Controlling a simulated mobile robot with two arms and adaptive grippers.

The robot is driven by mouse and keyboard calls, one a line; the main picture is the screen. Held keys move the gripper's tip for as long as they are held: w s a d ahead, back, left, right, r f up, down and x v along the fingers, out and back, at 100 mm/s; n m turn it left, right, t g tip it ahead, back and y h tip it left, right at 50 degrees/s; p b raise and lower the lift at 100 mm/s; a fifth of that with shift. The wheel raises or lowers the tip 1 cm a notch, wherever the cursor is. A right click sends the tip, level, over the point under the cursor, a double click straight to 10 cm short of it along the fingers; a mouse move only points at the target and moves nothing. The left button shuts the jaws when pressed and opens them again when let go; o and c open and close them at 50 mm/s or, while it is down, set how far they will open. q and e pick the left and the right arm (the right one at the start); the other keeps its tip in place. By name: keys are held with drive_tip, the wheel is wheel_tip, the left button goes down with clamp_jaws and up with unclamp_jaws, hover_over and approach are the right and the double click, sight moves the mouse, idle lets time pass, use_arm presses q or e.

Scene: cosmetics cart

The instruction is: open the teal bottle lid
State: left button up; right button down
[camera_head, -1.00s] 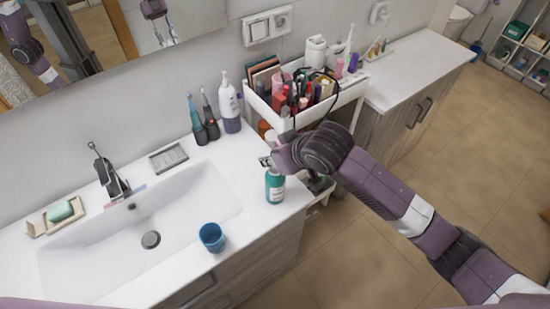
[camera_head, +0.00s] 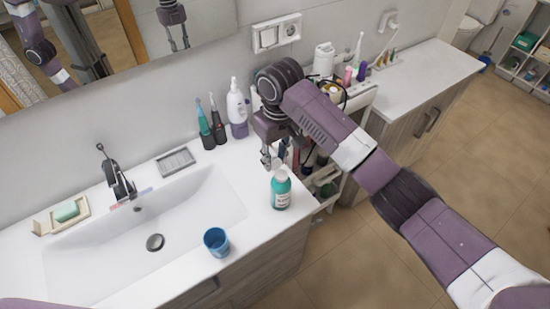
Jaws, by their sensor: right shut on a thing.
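The teal bottle (camera_head: 281,194) stands upright on the white counter, near its right end. Its pale lid (camera_head: 279,174) is at the top. My right gripper (camera_head: 274,162) points down from above and behind the bottle, its fingers at the height of the lid. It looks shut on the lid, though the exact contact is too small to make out. My left gripper is not in view.
A blue cup (camera_head: 216,242) stands on the counter front, left of the bottle. Behind are a white pump bottle (camera_head: 237,108) and two electric toothbrushes (camera_head: 211,122). My right arm covers much of the cosmetics cart (camera_head: 360,98). The sink (camera_head: 110,250) lies left.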

sight(276, 162)
drive_tip(key=shift+s+d+f, duration=0.1)
drive_tip(key=shift+f, duration=0.15)
drive_tip(key=c, duration=1.6)
unclamp_jaws()
drive_tip(key=shift+r, duration=0.45)
wheel_tip(276, 162, up, 11)
drive_tip(key=shift+s+d, duration=0.15)
drive_tip(key=shift+d, duration=0.05)
drive_tip(key=shift+r, duration=0.1)
